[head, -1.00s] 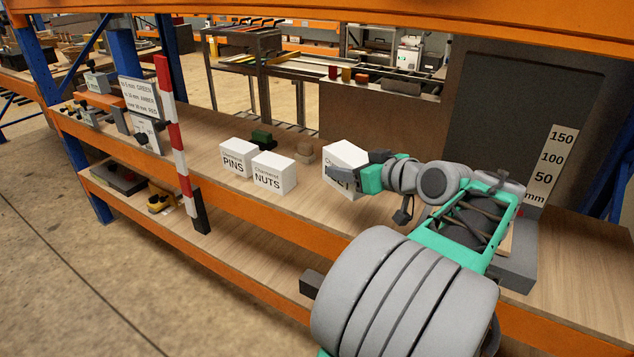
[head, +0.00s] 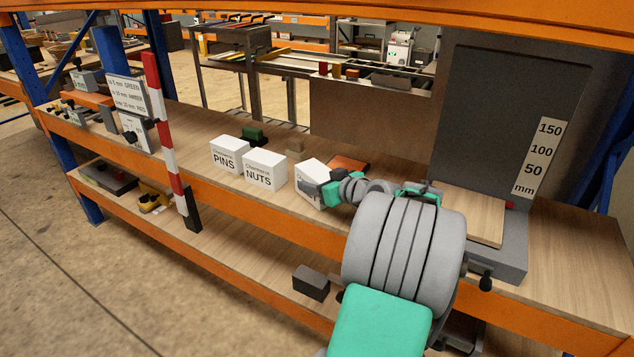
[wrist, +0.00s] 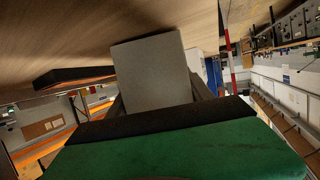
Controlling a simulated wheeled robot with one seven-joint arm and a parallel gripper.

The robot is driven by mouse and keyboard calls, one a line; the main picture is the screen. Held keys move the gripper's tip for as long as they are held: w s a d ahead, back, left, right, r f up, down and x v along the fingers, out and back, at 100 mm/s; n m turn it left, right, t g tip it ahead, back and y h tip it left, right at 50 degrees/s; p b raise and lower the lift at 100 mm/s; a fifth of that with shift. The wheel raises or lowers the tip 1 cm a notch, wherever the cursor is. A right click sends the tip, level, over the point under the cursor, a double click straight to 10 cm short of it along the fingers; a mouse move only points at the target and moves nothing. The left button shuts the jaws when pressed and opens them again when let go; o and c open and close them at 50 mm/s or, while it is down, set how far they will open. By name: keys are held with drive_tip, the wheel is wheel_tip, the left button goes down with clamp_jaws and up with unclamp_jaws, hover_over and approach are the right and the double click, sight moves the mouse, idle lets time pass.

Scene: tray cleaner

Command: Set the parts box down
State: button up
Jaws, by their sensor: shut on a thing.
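The parts box (head: 311,177) is white, and its label is mostly covered by my gripper. It is just right of the NUTS box (head: 265,171), with a narrow gap, at the wooden shelf (head: 200,135). My gripper (head: 328,190) is shut on it from the right front. In the wrist view the box (wrist: 152,72) shows as a plain grey face between the fingers (wrist: 160,100). Its far edge is against or very near the wood (wrist: 150,20); I cannot tell whether it touches. It looks about upright.
The PINS box (head: 228,154) stands left of NUTS. A flat orange piece (head: 350,163) lies behind my gripper. A grey height gauge (head: 500,120) with a wooden plate is at right.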

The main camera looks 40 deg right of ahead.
drive_tip(key=shift+f, duration=0.2)
drive_tip(key=o, duration=1.7)
drive_tip(key=shift+r, duration=0.1)
drive_tip(key=shift+r, duration=0.25)
drive_tip(key=v, duration=1.2)
drive_tip(key=shift+f, duration=0.1)
